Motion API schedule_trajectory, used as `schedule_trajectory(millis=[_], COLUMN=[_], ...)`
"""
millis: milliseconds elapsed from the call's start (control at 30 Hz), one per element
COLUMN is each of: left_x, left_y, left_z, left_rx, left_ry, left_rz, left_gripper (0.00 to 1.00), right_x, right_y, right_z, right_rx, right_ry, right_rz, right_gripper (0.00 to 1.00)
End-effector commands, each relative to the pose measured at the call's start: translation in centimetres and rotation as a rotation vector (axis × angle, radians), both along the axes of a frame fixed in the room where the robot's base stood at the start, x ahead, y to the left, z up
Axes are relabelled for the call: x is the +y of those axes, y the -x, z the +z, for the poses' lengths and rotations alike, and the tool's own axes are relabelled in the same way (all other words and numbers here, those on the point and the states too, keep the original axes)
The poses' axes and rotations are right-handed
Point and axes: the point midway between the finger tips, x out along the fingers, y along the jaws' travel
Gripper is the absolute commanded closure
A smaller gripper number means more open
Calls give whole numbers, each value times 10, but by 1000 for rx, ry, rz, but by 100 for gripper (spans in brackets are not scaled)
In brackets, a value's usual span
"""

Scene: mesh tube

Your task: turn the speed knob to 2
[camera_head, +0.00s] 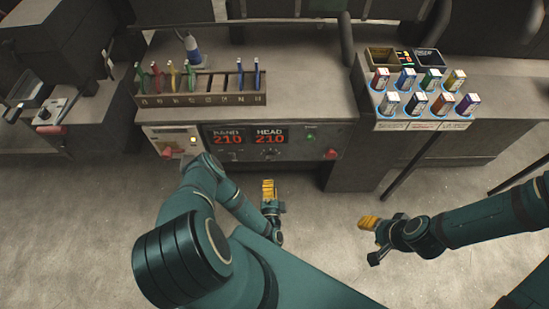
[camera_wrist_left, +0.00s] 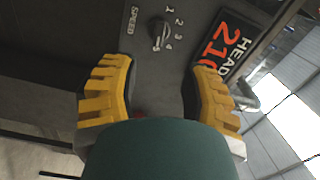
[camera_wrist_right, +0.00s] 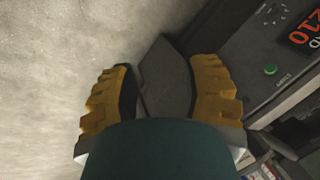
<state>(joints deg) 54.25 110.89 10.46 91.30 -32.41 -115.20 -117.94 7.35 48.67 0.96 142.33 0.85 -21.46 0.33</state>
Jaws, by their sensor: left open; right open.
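The dark speed knob (camera_wrist_left: 160,33) shows in the left wrist view, with a SPEED label on one side and numbers around the other. I cannot tell for sure which number its pointer marks. In the head view the knob (camera_head: 268,153) sits on the control panel's front, below the HEAD display (camera_head: 270,136), which reads 210. My left gripper (camera_head: 268,188) is open and empty in front of the panel, below the knob in the picture. In its wrist view the knob lies beyond and between the two fingertips (camera_wrist_left: 160,70), apart from them. My right gripper (camera_head: 368,222) is open and empty, farther right over the floor.
The floor in front is clear.

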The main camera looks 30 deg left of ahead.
Motion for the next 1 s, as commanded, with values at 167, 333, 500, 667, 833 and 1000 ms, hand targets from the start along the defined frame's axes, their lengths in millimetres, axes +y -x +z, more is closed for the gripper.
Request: schedule_trajectory(millis=[167, 333, 500, 667, 833, 1000], left_x=[14, 30, 36, 40, 43, 47], left_y=[-26, -51, -63, -69, -75, -80], left_z=[-4, -3, -6, -6, -6, -4], left_rx=[-3, -4, 1, 0, 1, -1], left_ry=[-2, -2, 4, 6, 5, 2], left_rz=[-9, -3, -9, -12, -11, -7], left_gripper=[54, 54, 54, 54, 54, 54], right_x=[1, 2, 2, 2, 2, 2], right_y=[6, 12, 13, 12, 11, 11], right_z=[-26, -43, -62, -81, -100, -118], right_rx=[14, 27, 29, 27, 25, 23], right_ry=[-3, -5, -6, -5, -5, -5], right_rz=[10, 20, 24, 27, 28, 31], right_gripper=[53, 53, 53, 53, 53, 53])
